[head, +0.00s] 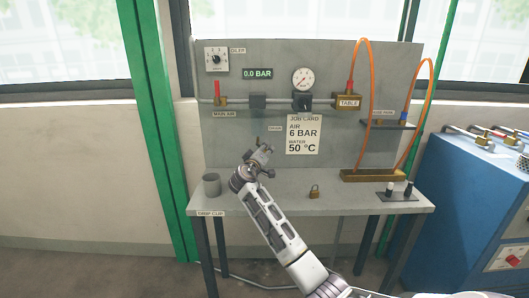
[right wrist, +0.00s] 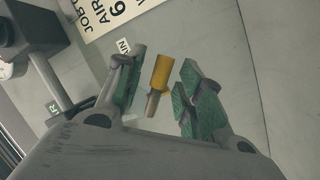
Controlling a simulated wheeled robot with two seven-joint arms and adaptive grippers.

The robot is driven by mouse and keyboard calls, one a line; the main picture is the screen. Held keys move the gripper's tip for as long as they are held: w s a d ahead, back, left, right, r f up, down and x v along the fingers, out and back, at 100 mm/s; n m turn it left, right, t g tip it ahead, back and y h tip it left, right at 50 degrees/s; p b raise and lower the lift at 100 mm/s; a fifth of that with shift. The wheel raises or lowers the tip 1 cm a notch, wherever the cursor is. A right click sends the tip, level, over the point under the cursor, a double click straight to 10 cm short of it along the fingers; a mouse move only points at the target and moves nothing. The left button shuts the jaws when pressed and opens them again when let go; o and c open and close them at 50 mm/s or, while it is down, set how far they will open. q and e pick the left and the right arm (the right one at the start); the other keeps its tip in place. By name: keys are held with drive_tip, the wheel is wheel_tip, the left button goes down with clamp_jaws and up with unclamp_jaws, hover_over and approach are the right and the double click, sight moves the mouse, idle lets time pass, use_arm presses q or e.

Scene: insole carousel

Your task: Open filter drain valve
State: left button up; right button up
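My right gripper (head: 262,152) is up in front of the grey panel, left of the job card. In the right wrist view its two green-padded fingers (right wrist: 160,92) are open. A small brass fitting with a yellow upper part (right wrist: 158,78), apparently the drain valve, shows between the fingers, with a gap on each side. A label ending in "AIN" (right wrist: 124,46) is just beyond it. A dark grey block (head: 257,101), possibly the filter, is on the air line. My left gripper is not in view.
The gauge (head: 303,78), job card (head: 303,135) and orange hoses (head: 364,100) are to the right. The display (head: 257,73) reads 0.0 BAR.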

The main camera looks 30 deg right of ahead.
drive_tip(key=shift+w+d, duration=0.35)
drive_tip(key=shift+d, duration=0.05)
clamp_jaws()
